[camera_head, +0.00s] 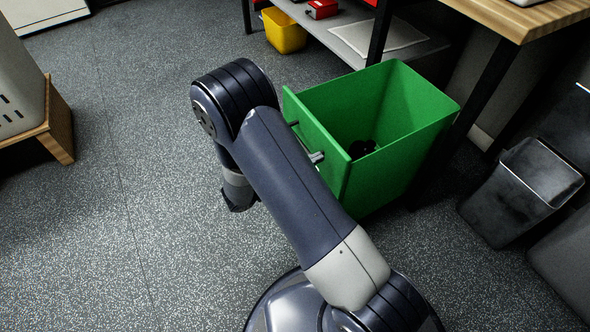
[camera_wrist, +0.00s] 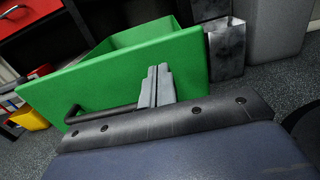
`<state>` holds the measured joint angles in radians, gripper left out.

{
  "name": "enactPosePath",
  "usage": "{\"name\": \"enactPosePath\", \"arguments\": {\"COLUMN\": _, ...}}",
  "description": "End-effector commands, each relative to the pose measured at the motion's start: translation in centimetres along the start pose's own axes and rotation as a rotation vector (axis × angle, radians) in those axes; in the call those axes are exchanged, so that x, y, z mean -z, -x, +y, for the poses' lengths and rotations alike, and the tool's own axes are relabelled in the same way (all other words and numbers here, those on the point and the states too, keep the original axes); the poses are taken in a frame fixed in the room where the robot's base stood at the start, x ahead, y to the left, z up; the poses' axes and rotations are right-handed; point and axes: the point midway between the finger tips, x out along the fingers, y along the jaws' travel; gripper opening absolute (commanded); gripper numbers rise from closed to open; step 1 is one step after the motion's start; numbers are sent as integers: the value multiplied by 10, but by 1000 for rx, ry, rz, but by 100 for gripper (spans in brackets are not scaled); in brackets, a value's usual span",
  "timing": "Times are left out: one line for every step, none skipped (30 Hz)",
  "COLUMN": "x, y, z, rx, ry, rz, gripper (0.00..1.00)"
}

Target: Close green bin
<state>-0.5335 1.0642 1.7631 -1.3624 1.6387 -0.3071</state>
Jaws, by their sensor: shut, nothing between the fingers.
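The green bin (camera_head: 400,115) is a drawer-like box with an open top, pulled out from the workbench on the right. A small dark object (camera_head: 362,149) lies inside it. Its flat front panel (camera_head: 330,150) faces my arm and carries a dark bar handle, partly hidden by my arm. In the wrist view the front panel (camera_wrist: 120,75) fills the middle, with the handle (camera_wrist: 98,114) low on its left. My gripper (camera_wrist: 160,70) is shut and empty, its fingers pointing at the panel right of the handle.
A black waste basket (camera_head: 520,190) stands right of the bin. The wooden workbench top (camera_head: 530,18) and its dark legs are at upper right. A yellow bin (camera_head: 284,32) sits at the back. A wooden stand (camera_head: 58,130) is far left. The speckled floor between is clear.

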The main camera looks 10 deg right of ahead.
Motion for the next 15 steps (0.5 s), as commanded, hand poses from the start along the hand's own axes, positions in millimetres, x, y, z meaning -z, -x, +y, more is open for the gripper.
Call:
{"name": "enactPosePath", "arguments": {"x": 2, "y": -8, "z": -1, "rx": 4, "ry": -1, "rz": 1, "gripper": 0}}
{"name": "enactPosePath", "arguments": {"x": 2, "y": -12, "z": -1, "rx": 3, "ry": -1, "rz": 1, "gripper": 0}}
{"name": "enactPosePath", "arguments": {"x": 2, "y": -16, "z": -1, "rx": 3, "ry": -1, "rz": 1, "gripper": 0}}
{"name": "enactPosePath", "arguments": {"x": 2, "y": -19, "z": -1, "rx": 3, "ry": 0, "rz": 1, "gripper": 0}}
{"name": "enactPosePath", "arguments": {"x": 2, "y": -21, "z": 0, "rx": 2, "ry": 0, "rz": 1, "gripper": 0}}
{"name": "enactPosePath", "arguments": {"x": 1, "y": -23, "z": 0, "rx": 1, "ry": 0, "rz": 1, "gripper": 0}}
{"name": "enactPosePath", "arguments": {"x": 1, "y": -25, "z": 0, "rx": 2, "ry": 0, "rz": 1, "gripper": 0}}
{"name": "enactPosePath", "arguments": {"x": 1, "y": -26, "z": 0, "rx": 2, "ry": 0, "rz": 1, "gripper": 0}}
{"name": "enactPosePath", "arguments": {"x": 1, "y": -27, "z": 0, "rx": 2, "ry": 0, "rz": 1, "gripper": 0}}
{"name": "enactPosePath", "arguments": {"x": 0, "y": -28, "z": 0, "rx": 1, "ry": 0, "rz": 1, "gripper": 0}}
{"name": "enactPosePath", "arguments": {"x": 0, "y": -28, "z": 0, "rx": 1, "ry": 0, "rz": 1, "gripper": 0}}
{"name": "enactPosePath", "arguments": {"x": 0, "y": -28, "z": 0, "rx": 0, "ry": 0, "rz": 1, "gripper": 0}}
{"name": "enactPosePath", "arguments": {"x": 0, "y": -28, "z": 0, "rx": 0, "ry": 0, "rz": 1, "gripper": 0}}
{"name": "enactPosePath", "arguments": {"x": 0, "y": -28, "z": 0, "rx": 0, "ry": 0, "rz": 1, "gripper": 0}}
{"name": "enactPosePath", "arguments": {"x": 0, "y": -28, "z": 0, "rx": 0, "ry": 0, "rz": 1, "gripper": 0}}
